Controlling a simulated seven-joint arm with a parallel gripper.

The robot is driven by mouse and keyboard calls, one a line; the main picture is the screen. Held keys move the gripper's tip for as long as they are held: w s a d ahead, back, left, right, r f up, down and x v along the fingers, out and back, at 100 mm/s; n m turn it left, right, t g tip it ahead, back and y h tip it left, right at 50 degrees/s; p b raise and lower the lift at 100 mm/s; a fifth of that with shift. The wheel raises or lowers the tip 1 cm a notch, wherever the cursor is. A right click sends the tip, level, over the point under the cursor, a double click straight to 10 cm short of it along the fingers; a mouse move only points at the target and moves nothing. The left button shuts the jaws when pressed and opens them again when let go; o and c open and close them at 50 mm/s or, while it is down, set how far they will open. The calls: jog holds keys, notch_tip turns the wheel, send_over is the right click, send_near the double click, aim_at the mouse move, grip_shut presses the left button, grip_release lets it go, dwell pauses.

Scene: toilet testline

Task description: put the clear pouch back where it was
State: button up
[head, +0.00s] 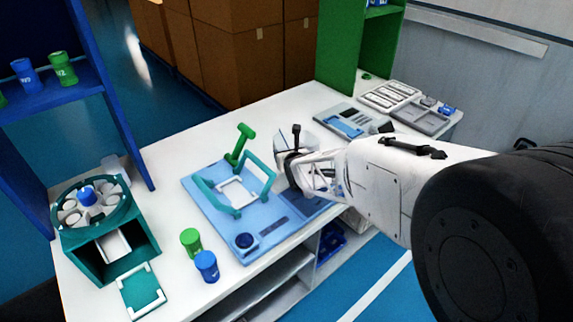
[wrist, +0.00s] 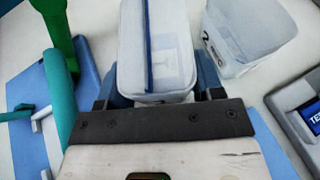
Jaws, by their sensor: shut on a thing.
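The clear pouch (wrist: 172,50), a see-through, box-shaped case with a blue zip strip, sits between the two blue fingers of my gripper (wrist: 163,88) in the wrist view. The fingers are shut on its sides, and a pale label shows through it. In the head view my gripper (head: 290,172) is over the table, just right of the teal frame on the blue board. A whitish shape (head: 298,140) shows beside it there; I cannot tell whether it is the pouch or another container. The pouch's underside is hidden.
A translucent bin (wrist: 252,35) stands close right of the pouch. The blue board (head: 205,190) carries a teal frame (head: 265,180) and a green upright (head: 240,145). A grey device (head: 345,120) lies behind right. Green and blue cans (head: 206,266) stand in front.

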jog(key=shift+f, duration=0.35)
jog(key=shift+f, duration=1.85)
jog(key=shift+f, duration=0.55)
